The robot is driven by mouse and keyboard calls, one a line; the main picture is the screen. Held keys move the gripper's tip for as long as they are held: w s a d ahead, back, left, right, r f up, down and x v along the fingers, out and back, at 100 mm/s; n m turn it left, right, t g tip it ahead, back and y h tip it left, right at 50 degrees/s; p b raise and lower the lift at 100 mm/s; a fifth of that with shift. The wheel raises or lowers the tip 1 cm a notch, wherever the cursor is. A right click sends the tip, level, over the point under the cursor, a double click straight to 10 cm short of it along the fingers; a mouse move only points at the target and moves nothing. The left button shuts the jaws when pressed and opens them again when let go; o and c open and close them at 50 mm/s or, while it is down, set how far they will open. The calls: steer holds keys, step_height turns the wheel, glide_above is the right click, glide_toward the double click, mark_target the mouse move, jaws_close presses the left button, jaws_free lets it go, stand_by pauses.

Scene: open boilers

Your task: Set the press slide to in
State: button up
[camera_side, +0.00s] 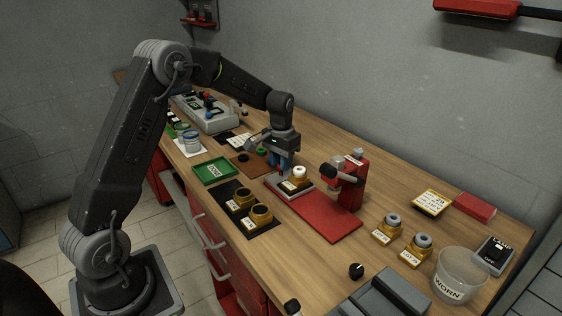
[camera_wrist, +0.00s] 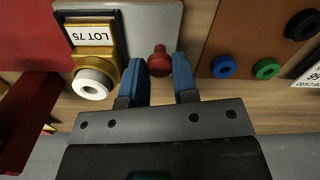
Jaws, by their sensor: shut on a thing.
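The press slide (camera_side: 271,184) is a pale grey plate at the left end of the red press base (camera_side: 322,217), out to the left of the red press (camera_side: 349,185). It carries a brass part with a white ring (camera_wrist: 92,83), labelled LOT 75. In the wrist view the slide (camera_wrist: 165,17) has a red knob (camera_wrist: 158,62) at its edge. My gripper (camera_wrist: 159,70) has its two blue fingers on either side of this knob and is shut on it. In the side view my gripper (camera_side: 281,167) hides the knob.
A black mat (camera_side: 262,234) with two brass holders lies in front of the slide. A green tray (camera_side: 213,171) and a brown board (camera_side: 241,166) with coloured rings lie to the left. Brass parts and a WORN tub (camera_side: 461,275) stand right of the press.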

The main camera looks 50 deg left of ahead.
mark_target(300, 190)
jaws_close()
steer(key=d, duration=0.9)
steer(key=o, duration=0.7)
jaws_free()
step_height(300, 190, up, 14)
steer(key=shift+f, duration=0.1)
